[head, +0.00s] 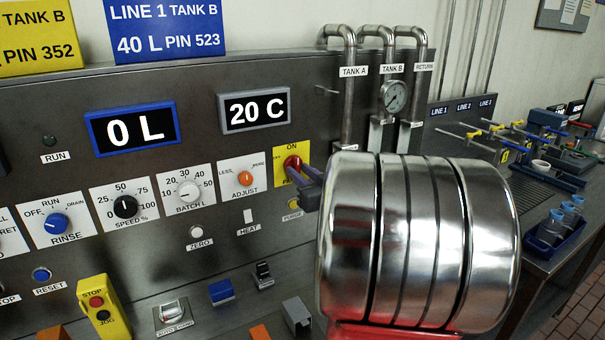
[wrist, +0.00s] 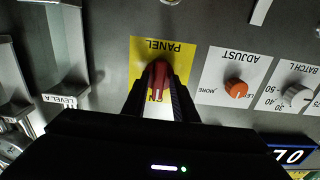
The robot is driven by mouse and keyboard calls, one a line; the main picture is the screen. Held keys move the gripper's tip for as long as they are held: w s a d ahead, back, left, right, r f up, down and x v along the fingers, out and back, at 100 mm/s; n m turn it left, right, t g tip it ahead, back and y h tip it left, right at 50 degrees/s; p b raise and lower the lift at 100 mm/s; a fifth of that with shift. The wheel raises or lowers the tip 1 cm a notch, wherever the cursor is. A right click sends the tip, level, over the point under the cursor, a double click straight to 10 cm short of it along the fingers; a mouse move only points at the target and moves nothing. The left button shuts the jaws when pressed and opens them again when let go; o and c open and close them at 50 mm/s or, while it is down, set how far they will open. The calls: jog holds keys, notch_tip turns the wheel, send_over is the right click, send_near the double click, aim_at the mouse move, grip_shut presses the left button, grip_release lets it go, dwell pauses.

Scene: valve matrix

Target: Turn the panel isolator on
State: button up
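The panel isolator is a red handle (head: 292,163) on a yellow plate (head: 279,174) marked ON at the top in the head view. The wrist view shows the plate (wrist: 176,62) upside down, with PANEL at the top and ON partly hidden at the bottom. There the handle (wrist: 159,76) lies roughly upright in the picture, in line with the ON word. My gripper (head: 303,177) is at the plate, its dark fingers on both sides of the handle.
An orange ADJUST knob (head: 245,178) and a BATCH knob (head: 188,190) are left of the isolator. A HEAT switch (head: 248,216) and a yellow PURGE button (head: 294,204) sit below. Tank pipes (head: 349,100) and a gauge (head: 393,96) rise to the right.

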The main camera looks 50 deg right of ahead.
jog(key=shift+o, duration=0.7)
jog(key=shift+s, duration=0.15)
jog(key=v, duration=1.3)
jog(key=shift+s+a, duration=0.15)
jog(key=shift+s, duration=0.1)
jog(key=shift+w, duration=0.1)
